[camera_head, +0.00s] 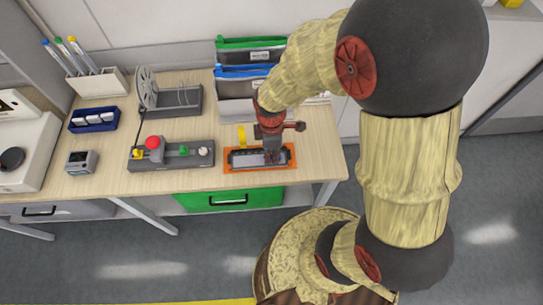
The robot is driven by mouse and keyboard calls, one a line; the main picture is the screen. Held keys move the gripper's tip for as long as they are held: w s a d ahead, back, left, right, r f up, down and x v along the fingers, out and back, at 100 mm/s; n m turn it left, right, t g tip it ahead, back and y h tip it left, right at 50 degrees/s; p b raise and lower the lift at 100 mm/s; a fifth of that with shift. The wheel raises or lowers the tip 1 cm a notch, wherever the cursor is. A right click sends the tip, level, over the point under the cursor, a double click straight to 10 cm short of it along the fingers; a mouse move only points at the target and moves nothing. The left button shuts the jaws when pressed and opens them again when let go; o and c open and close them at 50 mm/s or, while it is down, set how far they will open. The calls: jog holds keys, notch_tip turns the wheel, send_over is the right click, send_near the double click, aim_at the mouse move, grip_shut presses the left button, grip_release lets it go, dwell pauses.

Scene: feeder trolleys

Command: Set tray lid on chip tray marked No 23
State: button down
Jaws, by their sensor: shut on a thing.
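An orange-rimmed tray (231,166) lies near the front right of the wooden bench. A grey flat piece, which looks like the tray lid (245,160), lies inside the orange rim. My gripper (271,157) points down over the right part of this piece and is shut on it. The fingertips are small and partly hidden, so the exact grip is unclear. I cannot tell whether the lid is seated or slightly raised. No number mark is legible on the tray.
A grey control box (172,154) with a red button stands left of the tray. Green and blue topped bins (240,86) stand at the back. A reel holder (180,100), blue box (94,119) and pen holder (97,84) stand further left.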

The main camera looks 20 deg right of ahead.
jog(key=shift+w+d+f+b, duration=0.3)
jog(key=shift+w+f+b, duration=0.3)
jog(key=shift+w, duration=0.2)
jog(key=shift+w+d+f+b, duration=0.25)
jog(key=shift+w+f+b, duration=0.3)
jog(key=shift+w, duration=0.25)
jog(key=shift+w+d+f+b, duration=0.3)
jog(key=shift+w+f+b, duration=0.15)
jog(key=shift+w+f, duration=0.3)
jog(key=shift+f+b, duration=0.45)
jog(key=shift+f, duration=0.25)
jog(key=shift+f, duration=0.2)
jog(key=shift+f, duration=0.3)
jog(key=c, duration=1.8)
grip_release()
jog(key=shift+o, duration=0.2)
